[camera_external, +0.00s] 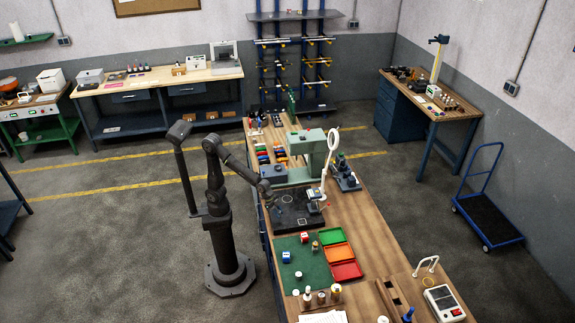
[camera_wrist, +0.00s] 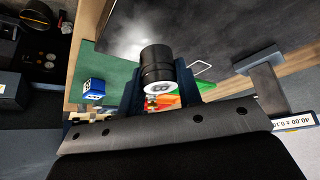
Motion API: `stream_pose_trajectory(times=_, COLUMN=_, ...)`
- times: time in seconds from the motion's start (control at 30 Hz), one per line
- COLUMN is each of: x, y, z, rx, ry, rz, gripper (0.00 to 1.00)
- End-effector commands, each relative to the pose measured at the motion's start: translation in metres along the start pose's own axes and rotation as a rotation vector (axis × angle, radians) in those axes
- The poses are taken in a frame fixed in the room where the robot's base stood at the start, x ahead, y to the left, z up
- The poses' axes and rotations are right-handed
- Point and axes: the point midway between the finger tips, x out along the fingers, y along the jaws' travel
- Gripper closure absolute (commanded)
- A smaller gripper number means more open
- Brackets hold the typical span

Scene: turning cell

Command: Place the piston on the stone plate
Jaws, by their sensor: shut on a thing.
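A dark, ribbed, cylindrical piston (camera_wrist: 156,66) with a pale end face sits between the fingers of my gripper (camera_wrist: 160,84) in the wrist view. The gripper is shut on it. The black stone plate (camera_wrist: 212,30) fills the upper part of that view, beyond the piston. In the external view the stone plate (camera_external: 287,217) lies on the wooden bench, and my gripper (camera_external: 269,201) is over its left edge area. The piston is too small to make out there. I cannot tell the gap between piston and plate.
A green mat (camera_external: 298,265) with a blue cube (camera_external: 286,257), a red-and-white cube (camera_external: 304,237) and small parts lies in front of the plate. Green, orange and red trays (camera_external: 347,271) stand beside it. A stand with a gauge (camera_external: 316,207) occupies the plate's right side.

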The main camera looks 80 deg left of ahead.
Motion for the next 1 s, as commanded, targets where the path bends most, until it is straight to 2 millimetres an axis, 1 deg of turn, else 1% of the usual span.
stream_pose_trajectory(times=0.2, x=0.027, y=0.000, z=0.016, rx=0.000, ry=-0.003, rz=0.001, gripper=0.93)
stream_pose_trajectory(times=0.27, x=0.032, y=0.000, z=0.018, rx=0.000, ry=-0.003, rz=0.001, gripper=0.93)
stream_pose_trajectory(times=0.67, x=0.036, y=0.000, z=0.021, rx=0.000, ry=-0.001, rz=0.000, gripper=0.93)
stream_pose_trajectory(times=0.7, x=0.036, y=0.000, z=0.021, rx=0.000, ry=-0.001, rz=0.000, gripper=0.66)
stream_pose_trajectory(times=0.77, x=0.036, y=0.000, z=0.021, rx=0.000, ry=-0.001, rz=0.000, gripper=0.54)
stream_pose_trajectory(times=0.8, x=0.036, y=0.000, z=0.021, rx=0.000, ry=-0.001, rz=0.000, gripper=0.46)
stream_pose_trajectory(times=1.0, x=0.036, y=0.000, z=0.021, rx=0.000, ry=-0.001, rz=0.000, gripper=0.46)
